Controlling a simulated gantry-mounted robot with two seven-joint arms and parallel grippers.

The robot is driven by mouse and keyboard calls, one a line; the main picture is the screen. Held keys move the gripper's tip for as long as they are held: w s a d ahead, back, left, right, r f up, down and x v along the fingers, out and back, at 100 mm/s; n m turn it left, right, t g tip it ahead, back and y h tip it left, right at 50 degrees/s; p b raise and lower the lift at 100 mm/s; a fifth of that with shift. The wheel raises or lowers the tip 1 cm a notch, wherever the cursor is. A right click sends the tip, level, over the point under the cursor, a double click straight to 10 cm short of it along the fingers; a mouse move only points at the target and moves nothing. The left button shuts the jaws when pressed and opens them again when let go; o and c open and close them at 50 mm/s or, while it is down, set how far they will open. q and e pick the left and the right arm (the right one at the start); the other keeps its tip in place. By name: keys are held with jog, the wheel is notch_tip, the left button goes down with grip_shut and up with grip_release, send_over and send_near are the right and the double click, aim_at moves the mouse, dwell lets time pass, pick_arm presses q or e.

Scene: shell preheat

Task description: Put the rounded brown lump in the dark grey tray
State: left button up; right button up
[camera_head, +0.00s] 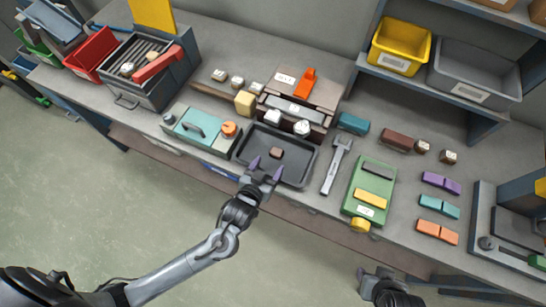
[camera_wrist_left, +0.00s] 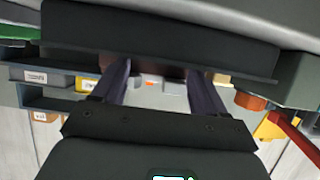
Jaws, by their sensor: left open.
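The dark grey tray (camera_head: 299,177) sits near the front edge of the bench in the head view. The brown lump (camera_head: 277,153) lies on the tray floor, near its middle. My left gripper (camera_head: 266,168) is open at the tray's front side. Its two purple fingers point toward the lump, with no visible grip on it. In the left wrist view, the open fingers (camera_wrist_left: 158,80) stand apart below the dark tray (camera_wrist_left: 160,35). A brown patch shows between them, too little to identify. My right gripper (camera_head: 378,285) is at the bottom right, clear of the bench.
A teal box (camera_head: 195,131) with an orange knob stands left of the tray. A grey wrench (camera_head: 336,165) and a green board (camera_head: 371,190) lie to its right. Behind it is a brown press-like box (camera_head: 300,90) with pale lumps. Floor is free in front.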

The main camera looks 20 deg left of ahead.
pick_arm(q)
jog(key=s+a+r+m+g, duration=0.1)
jog(key=s+a+r+g, duration=0.1)
jog(key=s+g, duration=0.3)
jog(key=s+a+r+g, duration=0.2)
jog(key=s+a+g, duration=0.2)
jog(key=s, duration=0.9)
jog(key=shift+a+m+g+p, duration=0.35)
jog(key=shift+m+g+p, duration=0.05)
jog(key=shift+r, duration=0.1)
